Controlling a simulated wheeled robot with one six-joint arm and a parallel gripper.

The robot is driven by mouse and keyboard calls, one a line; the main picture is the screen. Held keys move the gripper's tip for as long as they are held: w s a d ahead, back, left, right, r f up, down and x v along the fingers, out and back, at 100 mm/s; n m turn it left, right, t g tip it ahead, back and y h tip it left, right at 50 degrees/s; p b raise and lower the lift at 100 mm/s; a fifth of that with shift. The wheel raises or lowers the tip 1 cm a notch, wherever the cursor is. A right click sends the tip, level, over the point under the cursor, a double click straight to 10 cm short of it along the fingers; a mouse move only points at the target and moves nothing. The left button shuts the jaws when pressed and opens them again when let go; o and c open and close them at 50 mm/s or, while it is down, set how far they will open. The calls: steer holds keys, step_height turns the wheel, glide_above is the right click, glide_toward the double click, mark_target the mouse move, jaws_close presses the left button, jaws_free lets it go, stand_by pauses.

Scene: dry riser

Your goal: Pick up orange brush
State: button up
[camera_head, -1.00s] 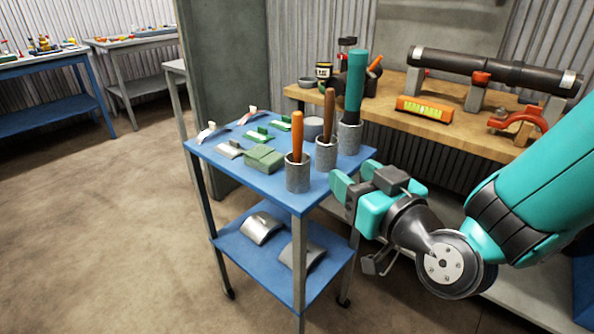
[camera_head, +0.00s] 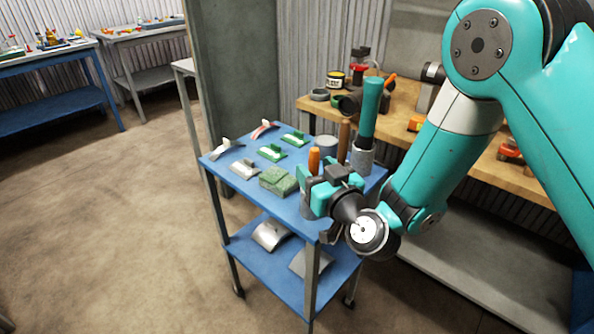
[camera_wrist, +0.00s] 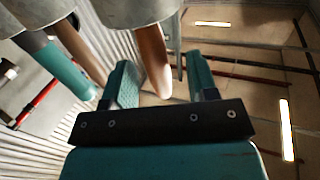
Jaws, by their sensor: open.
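The orange brush (camera_head: 314,158) stands upright in a grey holder (camera_head: 306,208) on the blue cart top; in the head view only its handle top shows, the rest hidden by my gripper (camera_head: 322,178). In the wrist view, which is upside down, its handle (camera_wrist: 153,62) points down between the two teal fingers of my gripper (camera_wrist: 161,88). The fingers are open on either side of it and do not appear to grip it. A brown-handled brush (camera_head: 343,138) and a teal-handled brush (camera_head: 370,108) stand in holders just beyond.
The blue cart (camera_head: 222,180) also bears a green block (camera_head: 278,181) and several small trowel-like tools. Its lower shelf holds curved metal pieces (camera_head: 269,236). The wooden workbench (camera_head: 400,112) stands behind, with cans and tools. Floor to the left is clear.

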steer(key=shift+x, duration=0.85)
steer(key=shift+d, duration=0.15)
jaws_close()
steer(key=shift+r, duration=0.1)
